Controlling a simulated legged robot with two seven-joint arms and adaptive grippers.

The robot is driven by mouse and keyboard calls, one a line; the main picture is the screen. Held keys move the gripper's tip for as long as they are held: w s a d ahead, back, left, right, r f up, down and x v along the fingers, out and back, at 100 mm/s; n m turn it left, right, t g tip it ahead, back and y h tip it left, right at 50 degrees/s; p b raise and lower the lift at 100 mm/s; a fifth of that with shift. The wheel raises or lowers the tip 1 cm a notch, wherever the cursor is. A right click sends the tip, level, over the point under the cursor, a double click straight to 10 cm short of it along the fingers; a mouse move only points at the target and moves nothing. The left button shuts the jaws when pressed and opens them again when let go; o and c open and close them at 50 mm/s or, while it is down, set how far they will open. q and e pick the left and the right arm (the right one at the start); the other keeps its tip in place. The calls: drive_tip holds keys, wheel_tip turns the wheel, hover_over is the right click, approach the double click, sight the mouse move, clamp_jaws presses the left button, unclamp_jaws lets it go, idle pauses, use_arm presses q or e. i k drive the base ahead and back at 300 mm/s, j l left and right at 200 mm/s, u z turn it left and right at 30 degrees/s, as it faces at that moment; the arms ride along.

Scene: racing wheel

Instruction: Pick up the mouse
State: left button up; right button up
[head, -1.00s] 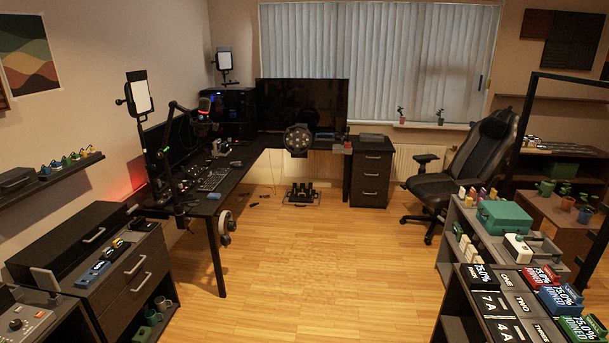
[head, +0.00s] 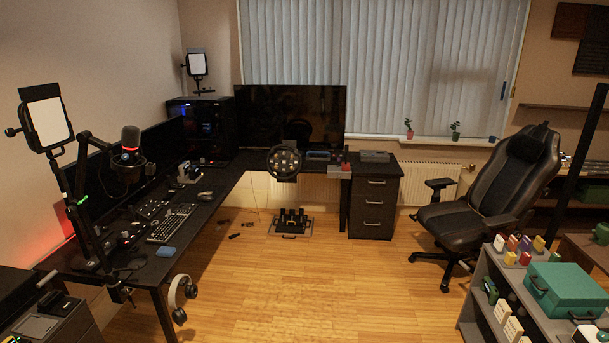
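What looks like the mouse (head: 205,195) is a small dark and grey shape on the black desk (head: 226,185), beyond the keyboard (head: 173,223). It is too small for me to be sure of it. A dark rounded object (head: 135,262) lies nearer on the desk, and I cannot tell what it is. Neither of my grippers is in view.
A blue block (head: 166,251) lies near the desk's front edge. Headphones (head: 181,297) hang at the desk's near corner. A microphone (head: 130,140) and a lamp (head: 46,118) rise at left. A chair (head: 480,195) stands right.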

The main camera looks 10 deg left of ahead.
sight(203, 197)
drive_tip(key=i, duration=1.1)
drive_tip(key=i+u, duration=0.15)
drive_tip(key=i, duration=0.95)
drive_tip(key=i+j+u, duration=0.2)
drive_tip(key=i, duration=0.35)
drive_tip(key=i+l+u, duration=0.2)
drive_tip(key=i, duration=0.4)
drive_tip(key=i+u, duration=0.15)
drive_tip(key=i, duration=0.4)
drive_tip(key=i+l+u, duration=0.2)
drive_tip(key=i, duration=0.35)
drive_tip(key=i+j, duration=0.05)
